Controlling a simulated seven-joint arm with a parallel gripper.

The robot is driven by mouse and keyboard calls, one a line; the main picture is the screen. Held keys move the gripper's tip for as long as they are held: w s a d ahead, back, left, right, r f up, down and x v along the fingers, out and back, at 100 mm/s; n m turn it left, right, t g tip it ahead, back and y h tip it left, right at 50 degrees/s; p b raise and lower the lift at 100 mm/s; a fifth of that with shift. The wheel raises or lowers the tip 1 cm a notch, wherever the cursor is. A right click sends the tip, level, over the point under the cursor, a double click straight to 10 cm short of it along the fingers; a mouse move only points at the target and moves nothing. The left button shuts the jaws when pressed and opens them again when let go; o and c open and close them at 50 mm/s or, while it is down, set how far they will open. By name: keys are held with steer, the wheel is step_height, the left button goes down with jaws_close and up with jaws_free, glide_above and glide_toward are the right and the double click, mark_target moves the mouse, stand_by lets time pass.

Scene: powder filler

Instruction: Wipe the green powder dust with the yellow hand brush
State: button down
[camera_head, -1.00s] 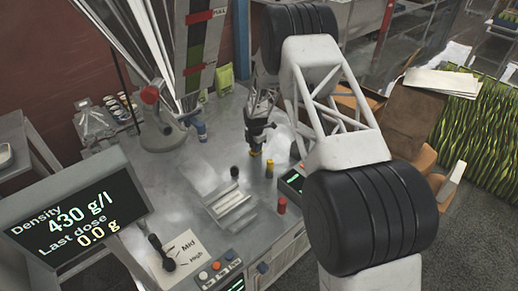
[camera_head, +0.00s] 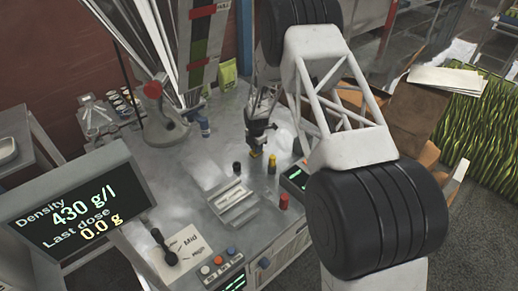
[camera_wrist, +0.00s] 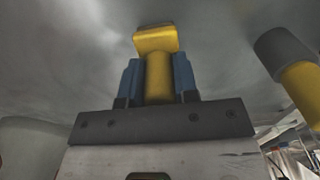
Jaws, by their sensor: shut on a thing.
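The yellow hand brush (camera_wrist: 156,42) is upright between the blue fingers of my gripper (camera_wrist: 158,80) in the wrist view, with its wider yellow end beyond the fingertips. In the head view my gripper (camera_head: 258,132) points down over the grey worktop, and a small bit of the yellow brush (camera_head: 254,153) shows below it. I cannot tell whether the brush touches the surface. I cannot make out any green powder dust on the worktop in either view.
On the worktop (camera_head: 190,190), a yellow peg (camera_head: 271,165), a black peg (camera_head: 236,168) and a red peg (camera_head: 284,202) stand near a ridged metal plate (camera_head: 234,203). A display (camera_head: 70,205) stands front left. A green pouch (camera_head: 228,73) stands behind. Bare worktop lies left of my gripper.

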steer(key=shift+w+a+f, duration=0.1)
steer(key=shift+w+a, duration=0.75)
steer(key=shift+a, duration=0.05)
step_height(320, 180, up, 8)
steer(key=shift+r, duration=0.25)
steer(key=shift+d, duration=0.15)
